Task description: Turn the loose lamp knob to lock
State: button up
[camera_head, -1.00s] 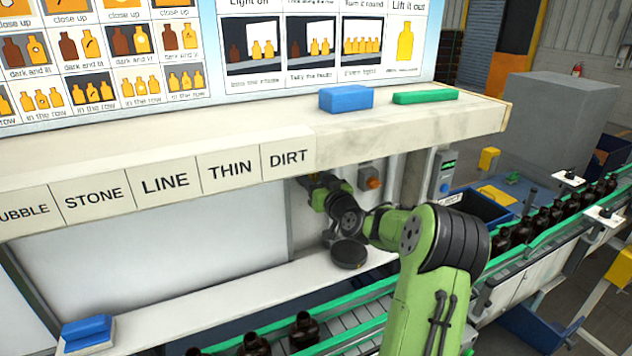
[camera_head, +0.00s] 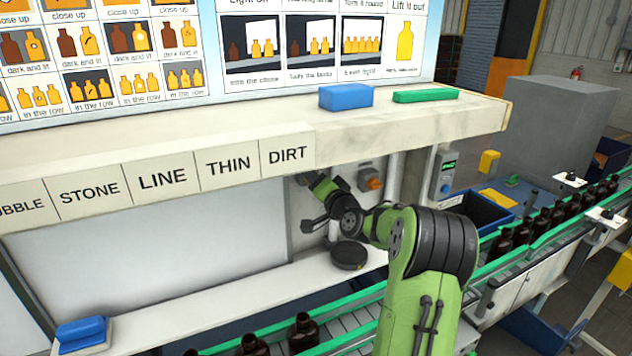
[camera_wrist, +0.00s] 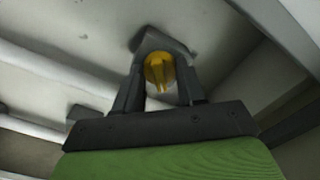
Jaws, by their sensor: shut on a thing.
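The yellow lamp knob (camera_wrist: 160,72) shows in the wrist view between the two dark fingers of my gripper (camera_wrist: 161,80). The fingers are shut on it, one on each side. Its raised grip bar stands nearly upright in that picture. In the head view my gripper (camera_head: 303,180) is at the grey wall under the shelf, below the DIRT label. The knob itself cannot be made out there.
The shelf (camera_head: 420,121) overhangs my gripper and carries a blue block (camera_head: 346,97) and a green block (camera_head: 425,96). An orange button box (camera_head: 371,178) is close on the right. Below runs a ledge (camera_head: 215,301), with bottles (camera_head: 305,330) on a conveyor in front.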

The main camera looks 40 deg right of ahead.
jog(key=shift+m+p, duration=1.15)
jog(key=shift+m, duration=2.65)
jog(key=shift+f, duration=0.1)
jog(key=o, duration=1)
jog(key=shift+o, duration=0.2)
